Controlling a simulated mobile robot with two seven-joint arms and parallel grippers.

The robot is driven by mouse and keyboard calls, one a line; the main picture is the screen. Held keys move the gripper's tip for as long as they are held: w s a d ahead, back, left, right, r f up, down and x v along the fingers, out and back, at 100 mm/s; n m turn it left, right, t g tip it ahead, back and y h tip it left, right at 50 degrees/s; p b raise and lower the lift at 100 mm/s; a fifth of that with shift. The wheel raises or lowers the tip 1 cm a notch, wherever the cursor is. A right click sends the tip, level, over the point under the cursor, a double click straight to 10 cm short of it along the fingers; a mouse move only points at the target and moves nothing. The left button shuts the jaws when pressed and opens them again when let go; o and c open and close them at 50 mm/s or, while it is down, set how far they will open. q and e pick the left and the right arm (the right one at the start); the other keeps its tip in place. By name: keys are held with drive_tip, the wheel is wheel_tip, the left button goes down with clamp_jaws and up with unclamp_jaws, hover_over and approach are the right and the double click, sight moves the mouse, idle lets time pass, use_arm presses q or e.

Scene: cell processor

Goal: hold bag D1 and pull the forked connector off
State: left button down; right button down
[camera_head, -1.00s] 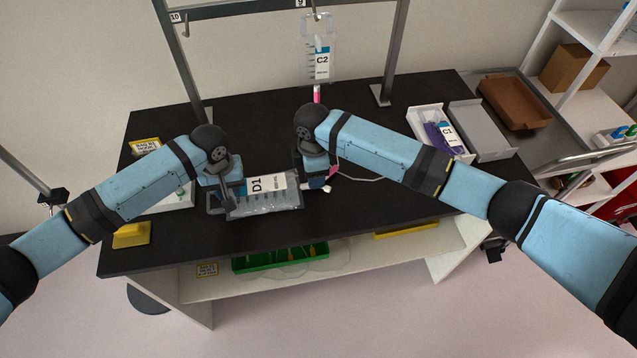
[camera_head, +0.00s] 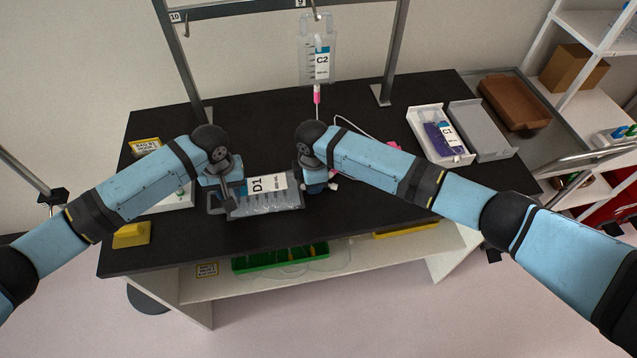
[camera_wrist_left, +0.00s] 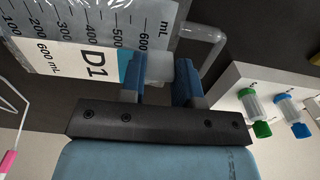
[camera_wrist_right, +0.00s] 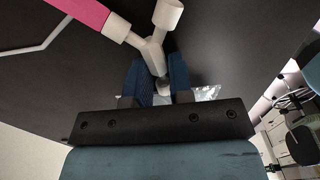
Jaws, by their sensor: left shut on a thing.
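Bag D1 (camera_head: 275,200), clear with a white label, lies near the table's front edge. My left gripper (camera_head: 224,192) is shut on its left end; in the left wrist view a pale end piece of the bag (camera_wrist_left: 160,68) sits between the fingers. My right gripper (camera_head: 318,186) is at the bag's right end. In the right wrist view, the white forked connector (camera_wrist_right: 150,48) has its stem between the fingers, which look closed on it. One branch joins a pink piece (camera_wrist_right: 80,12); the other is a short white end. I cannot tell whether the stem still touches the bag.
Bag C2 (camera_head: 318,62) hangs from the rack behind. Bag C1 (camera_head: 446,135) lies in a white tray (camera_head: 424,114) at right, beside a grey tray (camera_head: 480,130).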

sight(339, 185)
use_arm(q)
drive_tip(key=shift+a, duration=0.15)
use_arm(e)
drive_tip(key=shift+w+d, duration=0.1)
drive_tip(key=shift+d, duration=0.25)
use_arm(q)
drive_tip(key=shift+a, duration=0.25)
use_arm(e)
drive_tip(key=shift+w+d+f, duration=0.1)
drive_tip(key=shift+w+d, duration=0.1)
drive_tip(key=shift+d, duration=0.8)
drive_tip(key=shift+s+d, duration=0.1)
drive_tip(key=shift+d, duration=0.05)
use_arm(q)
drive_tip(key=shift+d, duration=0.25)
use_arm(e)
drive_tip(key=shift+s, duration=0.1)
use_arm(q)
drive_tip(key=shift+d+r, duration=0.1)
drive_tip(key=shift+d, duration=0.05)
use_arm(e)
drive_tip(key=shift+s+a, duration=0.1)
drive_tip(key=shift+a, duration=0.15)
drive_tip(key=shift+d, duration=0.15)
drive_tip(key=shift+d, duration=0.7)
drive_tip(key=shift+w+d+f, duration=0.1)
drive_tip(key=shift+w+d, duration=0.05)
drive_tip(key=shift+d, duration=0.5)
drive_tip(key=shift+w+d, duration=0.15)
drive_tip(key=shift+d, duration=0.45)
